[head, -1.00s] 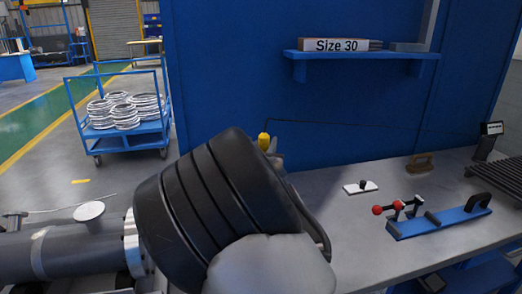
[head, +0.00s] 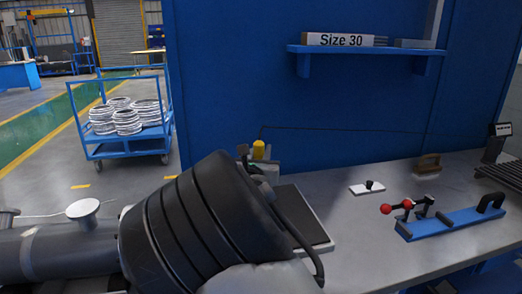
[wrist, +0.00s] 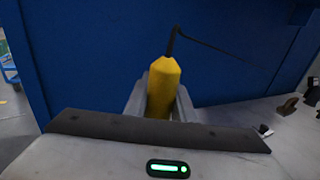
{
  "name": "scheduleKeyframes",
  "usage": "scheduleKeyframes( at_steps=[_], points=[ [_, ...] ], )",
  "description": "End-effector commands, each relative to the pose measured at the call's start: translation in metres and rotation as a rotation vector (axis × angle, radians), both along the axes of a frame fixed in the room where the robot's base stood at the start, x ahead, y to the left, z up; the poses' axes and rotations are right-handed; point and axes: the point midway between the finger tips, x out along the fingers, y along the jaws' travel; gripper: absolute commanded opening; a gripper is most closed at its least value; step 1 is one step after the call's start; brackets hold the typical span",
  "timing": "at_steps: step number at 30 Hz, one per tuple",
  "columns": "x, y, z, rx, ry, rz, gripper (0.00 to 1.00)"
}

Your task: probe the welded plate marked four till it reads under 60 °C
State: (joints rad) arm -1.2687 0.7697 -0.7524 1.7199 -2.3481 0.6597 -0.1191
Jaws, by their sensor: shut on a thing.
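My gripper (wrist: 161,100) is shut on the yellow probe handle (wrist: 163,80) in the wrist view, with one grey finger on each side. A dark cable leaves the handle's top. In the head view the yellow handle (head: 258,149) shows just past my dark wrist, above the bench. The probe's tip is hidden. I cannot make out a welded plate or a mark four in either view. A small meter (head: 500,129) stands at the bench's far right, its reading too small to tell. The cable runs along the blue wall towards it.
A dark flat pad (head: 318,238) lies on the grey bench (head: 365,240), partly behind my arm. A blue fixture with red knobs (head: 450,223), a small white block (head: 367,188) and a brown-handled tool (head: 428,163) stand to the right. A blue cart (head: 125,146) holds metal rings.

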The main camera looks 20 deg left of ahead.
Motion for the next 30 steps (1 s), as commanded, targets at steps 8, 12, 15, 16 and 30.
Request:
scheduleKeyframes(
  at_steps=[8, 12, 15, 16, 30],
  points=[
    [0.0001, -0.0002, -0.0065, -0.001, -0.001, 0.000, 0.00],
    [0.0001, -0.0003, -0.0063, 0.000, -0.001, -0.001, 0.00],
    [0.0001, -0.0003, -0.0065, 0.000, -0.001, -0.001, 0.00],
    [0.0001, -0.0003, -0.0067, 0.000, -0.001, -0.001, 0.00],
    [0.0004, -0.0006, -0.0132, 0.000, -0.002, -0.001, 0.00]
  ],
)
